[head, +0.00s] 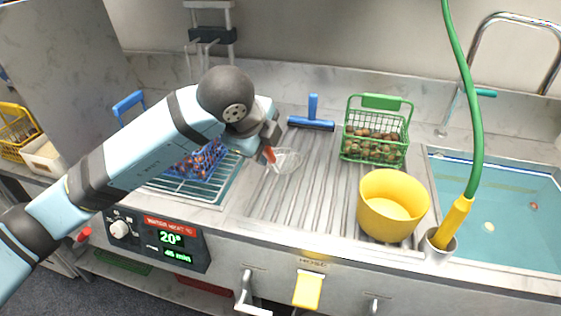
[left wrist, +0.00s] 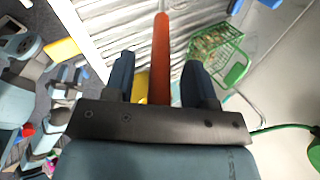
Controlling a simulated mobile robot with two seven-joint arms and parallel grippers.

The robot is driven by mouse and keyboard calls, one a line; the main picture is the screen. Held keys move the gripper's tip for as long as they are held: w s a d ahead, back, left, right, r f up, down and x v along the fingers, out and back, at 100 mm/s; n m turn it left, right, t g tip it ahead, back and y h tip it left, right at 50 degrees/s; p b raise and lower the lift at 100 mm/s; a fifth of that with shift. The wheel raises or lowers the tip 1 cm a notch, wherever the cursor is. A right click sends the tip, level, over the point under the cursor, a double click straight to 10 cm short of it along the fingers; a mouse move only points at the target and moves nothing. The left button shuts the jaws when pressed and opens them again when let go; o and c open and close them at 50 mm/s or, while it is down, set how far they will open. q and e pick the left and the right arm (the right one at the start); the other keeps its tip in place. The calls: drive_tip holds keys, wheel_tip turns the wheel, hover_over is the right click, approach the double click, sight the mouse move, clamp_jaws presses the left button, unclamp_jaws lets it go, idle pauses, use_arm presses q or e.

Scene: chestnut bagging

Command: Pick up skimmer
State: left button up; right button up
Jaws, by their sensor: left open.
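The skimmer (head: 285,160) has a pale mesh head and an orange-red handle, and it is over the ribbed steel drainboard. Most of its handle is hidden behind my left gripper (head: 268,145) in the head view. In the left wrist view the orange handle (left wrist: 161,40) runs between the two fingers of my left gripper (left wrist: 158,62). The fingers are open, with a gap on each side of the handle. My right gripper does not show.
A green basket of chestnuts (head: 377,128) and a yellow bucket (head: 393,204) stand to the right on the drainboard (head: 310,185). A blue squeegee (head: 311,122) lies behind. A blue basket (head: 197,163) sits left on a rack. A water basin (head: 510,215) is at the right.

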use_arm(q)
clamp_jaws()
drive_tip(key=shift+r, duration=0.15)
